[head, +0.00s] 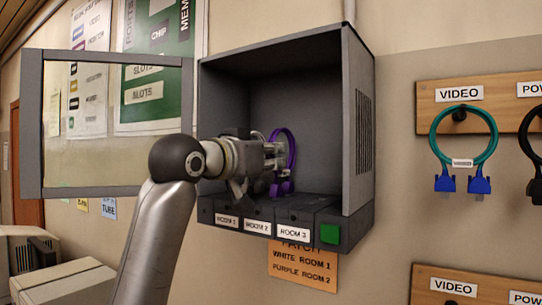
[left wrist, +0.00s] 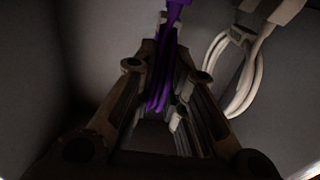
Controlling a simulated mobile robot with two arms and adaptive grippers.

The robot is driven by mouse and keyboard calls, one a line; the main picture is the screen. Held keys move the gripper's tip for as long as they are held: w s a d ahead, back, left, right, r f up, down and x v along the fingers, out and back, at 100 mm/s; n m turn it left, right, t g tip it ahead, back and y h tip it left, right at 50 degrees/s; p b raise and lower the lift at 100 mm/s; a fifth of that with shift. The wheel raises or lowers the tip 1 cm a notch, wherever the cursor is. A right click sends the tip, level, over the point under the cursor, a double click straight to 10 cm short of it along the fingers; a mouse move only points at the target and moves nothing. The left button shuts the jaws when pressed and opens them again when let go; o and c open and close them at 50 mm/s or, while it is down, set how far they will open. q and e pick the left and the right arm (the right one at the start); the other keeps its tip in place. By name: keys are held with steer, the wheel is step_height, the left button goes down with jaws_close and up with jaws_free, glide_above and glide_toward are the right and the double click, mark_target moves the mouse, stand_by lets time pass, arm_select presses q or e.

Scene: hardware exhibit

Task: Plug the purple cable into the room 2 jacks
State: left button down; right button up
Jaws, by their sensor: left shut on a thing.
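A grey wall box with an open front (head: 358,120) has labelled jack blocks along its bottom: ROOM 1 (head: 227,221), ROOM 2 (head: 257,226) and ROOM 3 (head: 293,233). My left gripper (head: 274,156) is inside the box, shut on the purple cable (head: 291,150). The cable's loop stands upright and its purple plugs (head: 281,188) hang low, close above the blocks near ROOM 2. Whether the plugs touch the jacks cannot be told. In the left wrist view, the purple cable (left wrist: 160,80) runs between the fingers (left wrist: 166,65). My right gripper is not in view.
A white cable (left wrist: 242,85) is beside the purple one in the left wrist view. The box's glass door (head: 118,190) is swung open to the left. A green button (head: 330,233) is at the box's right corner. A teal video cable (head: 462,150) hangs right.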

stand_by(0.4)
arm_select(q)
steer(key=c, duration=1.4)
jaws_free()
steer(key=shift+o, duration=0.5)
steer(key=shift+f, duration=0.1)
steer(key=o, duration=0.6)
steer(key=shift+c, duration=0.2)
steer(key=shift+b+v, duration=0.7)
steer(key=shift+v, duration=0.45)
steer(key=shift+b+v, duration=1.15)
steer(key=shift+v, duration=1.45)
